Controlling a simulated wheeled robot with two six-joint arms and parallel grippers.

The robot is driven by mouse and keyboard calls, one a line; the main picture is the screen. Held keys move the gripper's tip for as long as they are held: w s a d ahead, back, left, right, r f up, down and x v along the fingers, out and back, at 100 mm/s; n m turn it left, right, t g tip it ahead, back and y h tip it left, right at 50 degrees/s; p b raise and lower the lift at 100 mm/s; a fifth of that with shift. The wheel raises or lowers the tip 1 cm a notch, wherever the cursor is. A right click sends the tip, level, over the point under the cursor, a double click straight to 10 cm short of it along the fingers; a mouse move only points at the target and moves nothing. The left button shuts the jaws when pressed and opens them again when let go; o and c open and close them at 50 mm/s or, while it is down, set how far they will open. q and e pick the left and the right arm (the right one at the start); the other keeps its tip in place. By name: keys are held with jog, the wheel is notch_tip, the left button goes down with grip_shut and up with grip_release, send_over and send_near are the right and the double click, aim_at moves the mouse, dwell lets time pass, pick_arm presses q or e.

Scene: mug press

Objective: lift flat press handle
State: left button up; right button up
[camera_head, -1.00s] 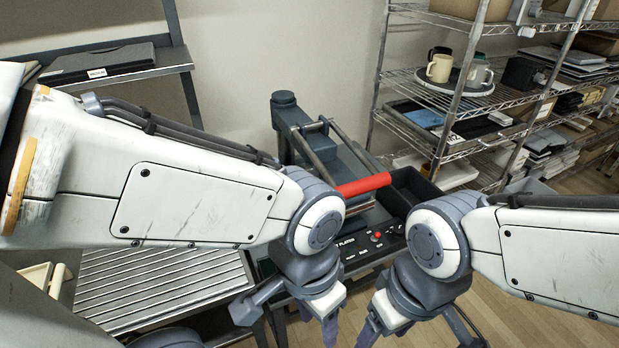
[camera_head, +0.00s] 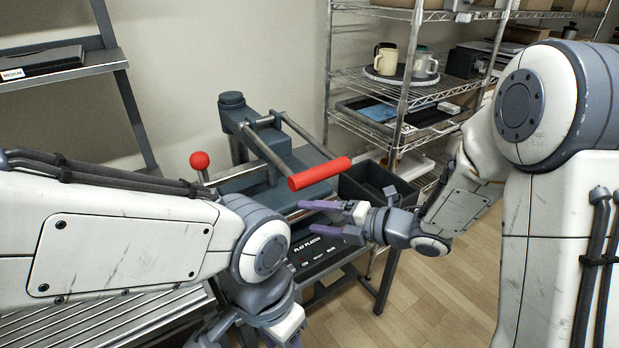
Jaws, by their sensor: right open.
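The flat press (camera_head: 232,112) is a dark blue-grey machine at the centre, with a black front panel lettered as a flat platen. Its red cylindrical handle (camera_head: 320,173) is joined to two metal bars and stands above the panel. My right gripper (camera_head: 309,217) points left with its purple fingers apart and empty. In the picture it is just below the red handle, with a gap between them. My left gripper (camera_head: 275,332) hangs at the bottom edge, partly cut off, and its jaw opening is unclear.
A red ball knob (camera_head: 199,160) on a rod stands left of the press. A black bin (camera_head: 372,186) is at the press's right side. A wire shelf (camera_head: 405,100) with mugs (camera_head: 385,60) stands behind. A slatted metal surface (camera_head: 110,325) lies at lower left. Wooden floor is clear at right.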

aim_at(328, 175)
jog(key=d+r, duration=0.2)
jog(key=w+d+r+m+t+y+p, duration=0.1)
jog(key=d+r, duration=0.1)
jog(key=w+d+r+t+y+p, duration=0.1)
jog(key=d+r, duration=0.1)
jog(key=r, duration=0.1)
jog(key=shift+w+d+m, duration=0.1)
jog(key=shift+d+m, duration=0.25)
jog(key=shift+m, duration=0.05)
jog(key=shift+w+r+y, duration=0.15)
jog(key=shift+w+y, duration=0.05)
jog(key=shift+y, duration=0.1)
jog(key=p+x, duration=0.2)
jog(key=x, duration=0.8)
grip_shut()
